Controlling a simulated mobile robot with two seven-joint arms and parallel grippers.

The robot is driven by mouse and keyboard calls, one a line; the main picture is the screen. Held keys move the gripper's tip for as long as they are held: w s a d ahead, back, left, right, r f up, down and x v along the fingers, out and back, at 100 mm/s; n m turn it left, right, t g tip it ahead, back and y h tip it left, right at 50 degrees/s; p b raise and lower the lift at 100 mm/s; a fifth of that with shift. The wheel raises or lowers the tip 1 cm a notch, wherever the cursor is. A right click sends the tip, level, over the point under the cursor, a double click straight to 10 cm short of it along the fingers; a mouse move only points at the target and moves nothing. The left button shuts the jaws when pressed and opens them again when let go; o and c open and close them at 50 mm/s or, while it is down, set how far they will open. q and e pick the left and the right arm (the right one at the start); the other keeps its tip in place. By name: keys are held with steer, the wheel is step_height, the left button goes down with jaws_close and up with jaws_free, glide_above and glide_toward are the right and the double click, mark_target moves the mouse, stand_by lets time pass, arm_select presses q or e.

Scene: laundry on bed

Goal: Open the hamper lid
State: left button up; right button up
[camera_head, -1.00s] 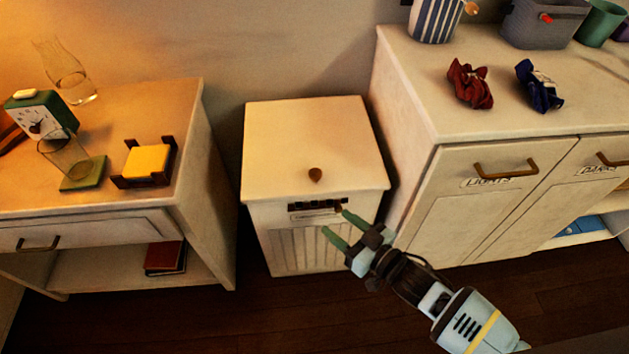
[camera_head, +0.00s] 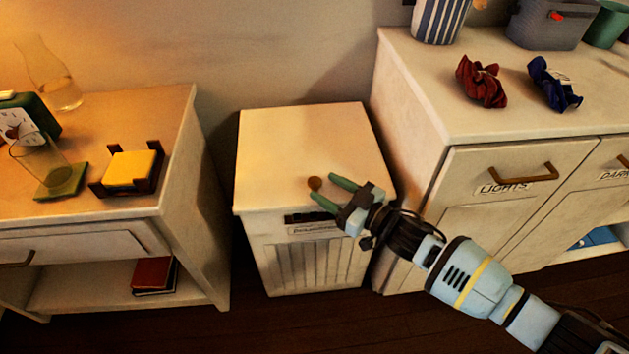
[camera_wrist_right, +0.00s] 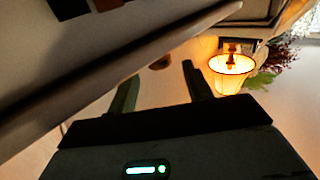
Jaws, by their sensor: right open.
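The hamper (camera_head: 315,252) is a white box with a slatted front, standing between two pieces of furniture. Its lid (camera_head: 300,140) is flat and shut, with a small brown knob (camera_head: 314,183) near the front edge. My right gripper (camera_head: 322,188) is open at the lid's front edge, its green fingertips close to the knob. The knob also shows in the right wrist view (camera_wrist_right: 160,62), ahead of and roughly between the two fingers. I cannot tell whether the fingers touch it. My left gripper is not in view.
A nightstand (camera_head: 190,240) on the left holds a clock, glassware and yellow notes in a holder (camera_head: 130,168). A white cabinet (camera_head: 420,110) on the right carries a red cloth (camera_head: 481,82) and a blue cloth (camera_head: 555,85). Dark floor lies in front.

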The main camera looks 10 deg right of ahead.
mark_target(320, 184)
steer(key=shift+b+x, duration=0.5)
steer(key=shift+x, duration=1.75)
jaws_close()
